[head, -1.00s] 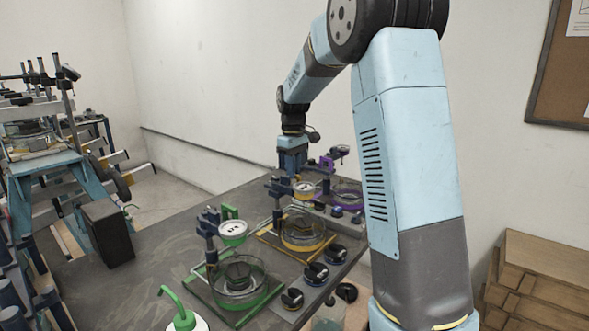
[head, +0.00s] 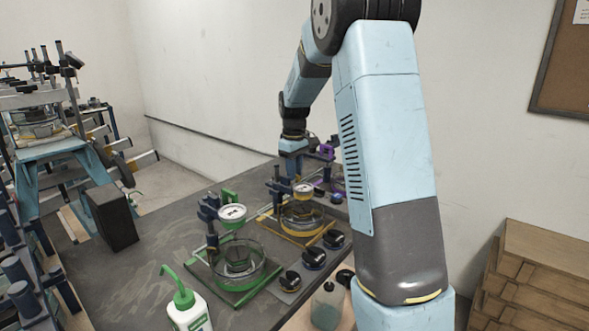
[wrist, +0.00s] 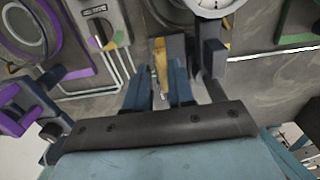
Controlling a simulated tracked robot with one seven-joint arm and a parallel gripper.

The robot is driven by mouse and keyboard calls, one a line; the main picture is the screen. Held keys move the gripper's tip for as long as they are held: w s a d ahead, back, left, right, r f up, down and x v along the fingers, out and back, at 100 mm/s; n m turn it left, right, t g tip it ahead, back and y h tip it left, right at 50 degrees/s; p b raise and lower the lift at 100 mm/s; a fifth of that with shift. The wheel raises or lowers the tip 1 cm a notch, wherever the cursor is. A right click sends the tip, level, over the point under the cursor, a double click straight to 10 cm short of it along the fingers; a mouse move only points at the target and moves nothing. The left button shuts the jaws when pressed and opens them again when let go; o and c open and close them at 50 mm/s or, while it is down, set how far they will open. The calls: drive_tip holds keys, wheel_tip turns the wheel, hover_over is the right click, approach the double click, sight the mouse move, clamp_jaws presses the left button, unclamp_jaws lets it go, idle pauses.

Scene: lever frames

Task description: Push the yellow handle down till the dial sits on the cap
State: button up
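The yellow handle (wrist: 160,58) shows in the wrist view between the two blue fingers of my gripper (wrist: 161,80). The fingers stand apart, one on each side of it, and I cannot tell whether either touches it. In the head view my gripper (head: 292,168) points down behind the yellow-rimmed dial (head: 303,188), and the handle is mostly hidden there. This dial is held on a dark post above a glass ring (head: 302,216) on a yellow frame. The white dial face also shows at the top of the wrist view (wrist: 212,5). I cannot make out the cap clearly.
A similar green station with its dial (head: 232,213) stands nearer, and a purple one (head: 326,153) farther back. Black knobs (head: 313,258) line the right edge. A green-capped bottle (head: 188,305) and a black box (head: 112,218) stand nearby.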

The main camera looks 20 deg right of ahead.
drive_tip(key=shift+o, duration=1.2)
drive_tip(key=shift+a+r, duration=0.1)
drive_tip(key=shift+r, duration=0.05)
drive_tip(key=shift+r, duration=0.1)
wheel_tip(320, 180, up, 14)
drive_tip(key=shift+f, duration=0.25)
drive_tip(key=shift+s, duration=0.1)
drive_tip(key=s+a+r+m+t, duration=0.2)
drive_tip(key=s, duration=1.2)
drive_tip(key=s+a+r+m+t, duration=0.1)
drive_tip(key=s+a+m+t, duration=0.1)
drive_tip(key=s, duration=1.1)
drive_tip(key=s+a+f+m+t, duration=0.1)
drive_tip(key=s+f, duration=0.3)
drive_tip(key=s, duration=0.5)
drive_tip(key=shift+s+a+f+m+t, duration=0.2)
drive_tip(key=shift+s+f+m+t, duration=0.15)
drive_tip(key=shift+m, duration=0.25)
